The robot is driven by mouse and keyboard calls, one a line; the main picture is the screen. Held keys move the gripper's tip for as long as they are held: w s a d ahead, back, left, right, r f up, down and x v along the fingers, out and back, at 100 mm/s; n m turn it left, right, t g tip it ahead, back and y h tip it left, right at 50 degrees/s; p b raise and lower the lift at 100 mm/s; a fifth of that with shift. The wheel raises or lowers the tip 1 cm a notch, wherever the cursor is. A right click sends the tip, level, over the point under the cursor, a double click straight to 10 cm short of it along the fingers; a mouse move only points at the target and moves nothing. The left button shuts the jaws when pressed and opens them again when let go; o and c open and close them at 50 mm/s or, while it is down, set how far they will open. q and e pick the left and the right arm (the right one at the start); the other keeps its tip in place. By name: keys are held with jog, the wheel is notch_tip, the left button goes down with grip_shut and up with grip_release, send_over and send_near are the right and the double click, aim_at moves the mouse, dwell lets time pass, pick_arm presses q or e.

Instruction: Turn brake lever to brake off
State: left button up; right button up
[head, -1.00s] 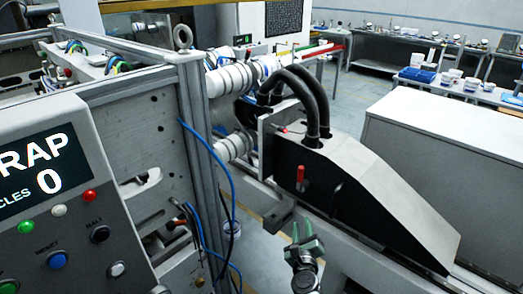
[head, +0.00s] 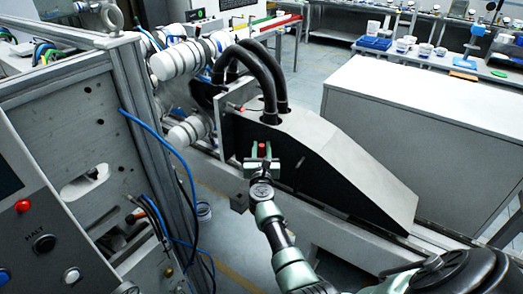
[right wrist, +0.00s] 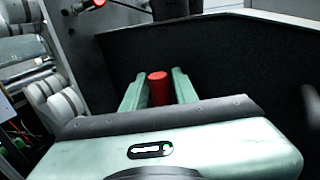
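The red brake lever handle (head: 262,149) stands on the black side face of the sloped machine housing (head: 310,165). My right gripper (head: 262,166) is in front of that face, its green fingers on either side of the red handle. In the right wrist view the red handle (right wrist: 159,88) shows between the two fingers, with the gripper open around it. Its lower part is hidden behind the gripper body. I cannot tell whether a finger touches it. My left gripper is not in view.
A second, small red knob (head: 241,109) is on the housing near the black hoses (head: 262,75). A metal frame with blue cables (head: 150,130) and a control panel (head: 50,225) stand at the left. A grey cabinet (head: 420,130) is behind the housing.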

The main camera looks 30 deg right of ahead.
jog(key=shift+r, duration=0.1)
grip_shut()
dwell(1.3)
